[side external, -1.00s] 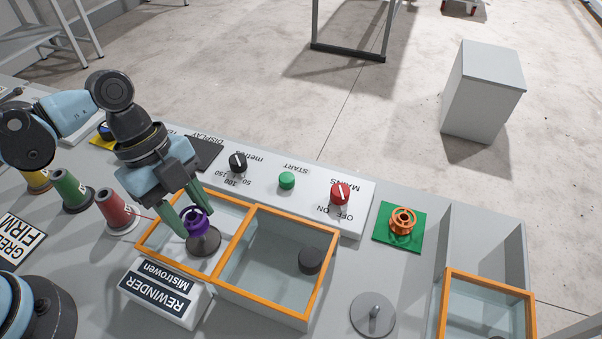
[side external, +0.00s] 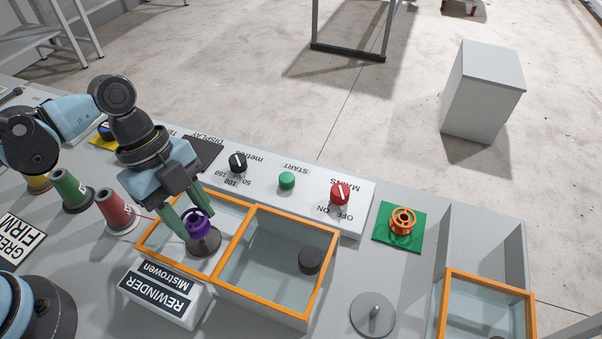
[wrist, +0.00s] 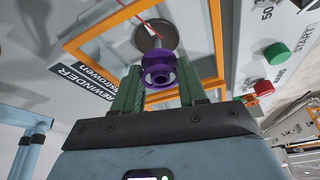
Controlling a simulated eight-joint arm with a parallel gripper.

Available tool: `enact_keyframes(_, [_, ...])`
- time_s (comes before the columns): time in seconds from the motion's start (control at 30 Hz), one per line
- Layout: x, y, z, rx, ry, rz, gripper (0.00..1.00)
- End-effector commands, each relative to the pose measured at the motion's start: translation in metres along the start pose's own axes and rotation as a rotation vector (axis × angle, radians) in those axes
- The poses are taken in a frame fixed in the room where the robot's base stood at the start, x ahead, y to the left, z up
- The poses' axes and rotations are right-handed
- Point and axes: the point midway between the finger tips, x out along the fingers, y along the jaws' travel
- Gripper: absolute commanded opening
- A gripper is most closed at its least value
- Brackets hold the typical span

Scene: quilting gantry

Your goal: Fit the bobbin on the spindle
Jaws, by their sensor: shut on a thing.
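My gripper (side external: 187,225) is shut on the purple bobbin (side external: 196,221), one green finger on either side of it. In the wrist view the purple bobbin (wrist: 158,70) sits between the fingertips. A dark round spindle disc (side external: 206,245) is in the left compartment of the rewinder (side external: 167,287); it also shows in the wrist view (wrist: 155,33). The bobbin overlaps the disc's edge in both views.
Orange-framed walls (side external: 238,250) surround the compartments. The right compartment holds a black knob-like disc (side external: 310,260). An orange bobbin (side external: 403,221) stands on a green square (side external: 384,236). A grey disc with a pin (side external: 373,315) is at the front. Thread cones, one red (side external: 118,210), stand left.

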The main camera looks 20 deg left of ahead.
Motion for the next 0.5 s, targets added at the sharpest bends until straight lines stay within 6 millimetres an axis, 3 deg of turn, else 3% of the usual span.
enact_keyframes(0.5, [0.011,0.0,0.004,0.0,0.0,0.0,0.05])
